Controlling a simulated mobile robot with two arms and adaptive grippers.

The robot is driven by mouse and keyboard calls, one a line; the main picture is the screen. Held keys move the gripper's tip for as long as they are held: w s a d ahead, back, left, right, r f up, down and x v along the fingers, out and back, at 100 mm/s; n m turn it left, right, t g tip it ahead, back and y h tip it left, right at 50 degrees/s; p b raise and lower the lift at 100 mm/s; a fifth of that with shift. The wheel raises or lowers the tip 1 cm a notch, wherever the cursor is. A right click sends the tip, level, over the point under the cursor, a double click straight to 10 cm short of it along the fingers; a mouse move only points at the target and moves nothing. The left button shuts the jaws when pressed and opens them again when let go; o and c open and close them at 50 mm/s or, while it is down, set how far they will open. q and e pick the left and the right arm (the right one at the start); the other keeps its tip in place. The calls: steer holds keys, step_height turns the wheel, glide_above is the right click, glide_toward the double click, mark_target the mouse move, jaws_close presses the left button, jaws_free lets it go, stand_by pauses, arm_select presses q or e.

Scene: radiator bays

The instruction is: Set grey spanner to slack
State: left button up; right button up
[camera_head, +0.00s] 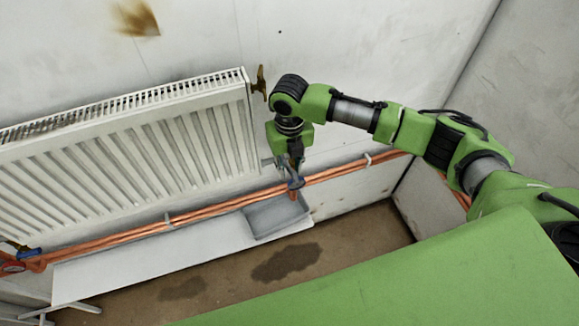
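My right gripper (295,166) points down beside the lower right corner of the white radiator (215,140), just above the orange pipes. A small blue part (295,183) shows right at its fingertips, and a small grey metal piece (268,162) shows just left of it. I cannot make out clearly which of these is a spanner, or whether the fingers are closed on anything. My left gripper is not in view.
Orange pipes (215,211) run along the wall below the radiator. A white bench (150,258) bears a grey tray (277,219) below my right gripper. A brass fitting (259,82) sticks out at the radiator's upper right. A blue-handled fitting (28,253) sits at far left.

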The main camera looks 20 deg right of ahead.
steer(key=shift+f, duration=0.6)
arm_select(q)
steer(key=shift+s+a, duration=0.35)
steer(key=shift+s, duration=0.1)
arm_select(e)
jaws_close()
